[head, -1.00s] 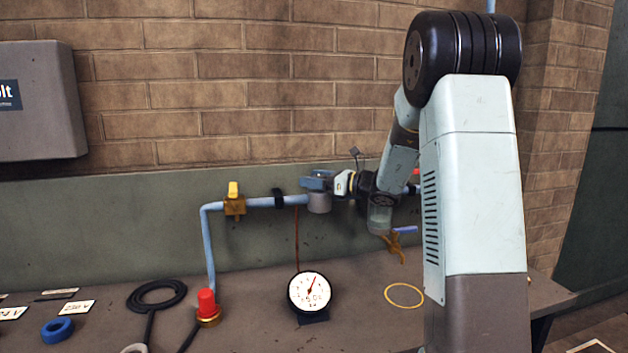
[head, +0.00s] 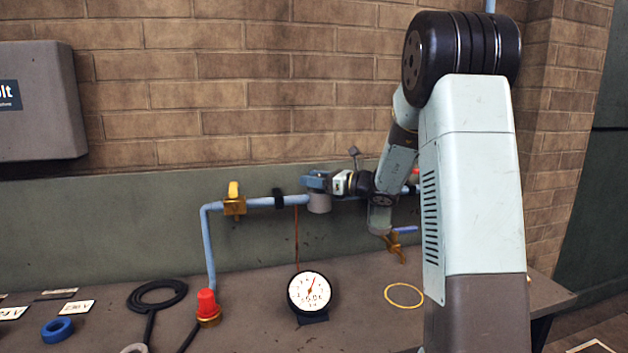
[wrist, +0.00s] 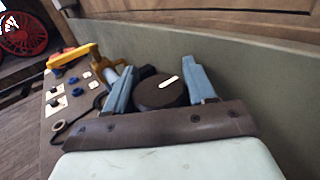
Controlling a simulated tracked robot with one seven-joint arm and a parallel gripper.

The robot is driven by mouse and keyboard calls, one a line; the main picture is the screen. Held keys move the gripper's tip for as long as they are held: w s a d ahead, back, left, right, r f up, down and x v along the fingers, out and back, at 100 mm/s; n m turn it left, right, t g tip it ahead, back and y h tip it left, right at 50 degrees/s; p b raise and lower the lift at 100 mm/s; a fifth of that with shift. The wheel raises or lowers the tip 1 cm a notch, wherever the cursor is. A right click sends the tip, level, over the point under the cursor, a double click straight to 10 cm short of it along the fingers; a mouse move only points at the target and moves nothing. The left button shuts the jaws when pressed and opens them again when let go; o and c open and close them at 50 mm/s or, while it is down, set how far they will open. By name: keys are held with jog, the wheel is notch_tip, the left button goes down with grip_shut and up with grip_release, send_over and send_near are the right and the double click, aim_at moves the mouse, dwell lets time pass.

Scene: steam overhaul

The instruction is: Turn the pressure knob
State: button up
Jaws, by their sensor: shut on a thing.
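The pressure knob (wrist: 165,92) is a dark round cap with a white pointer mark, seen in the wrist view. My gripper (wrist: 161,86) has one blue-grey finger on each side of it and is shut on it. In the head view, my gripper (head: 318,181) sits on top of a grey cylindrical body (head: 319,203) in the blue pipe, and its fingers hide the knob there. A round white pressure gauge (head: 312,292) stands on the bench below, its red needle pointing up and slightly right.
The blue pipe (head: 260,203) runs along the wall with a yellow valve lever (head: 234,190). A red cap (head: 207,302) stands at the pipe's lower end. A yellow ring (head: 404,295), a blue ring (head: 57,329) and a black hose (head: 157,294) lie on the bench.

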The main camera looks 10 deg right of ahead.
jog(key=shift+w+d+m+t+h, duration=0.1)
jog(key=shift+d+m+t+h, duration=0.05)
jog(key=shift+m+t+h, duration=0.7)
jog(key=shift+w+d+m+t+h, duration=0.1)
jog(key=shift+m+t+h, duration=0.65)
jog(key=shift+t+h, duration=0.15)
jog(key=o, duration=1)
jog(key=shift+c, duration=0.2)
jog(key=v, duration=1.3)
jog(key=shift+s+d, duration=0.2)
jog(key=shift+s, duration=0.1)
jog(key=shift+r, duration=0.1)
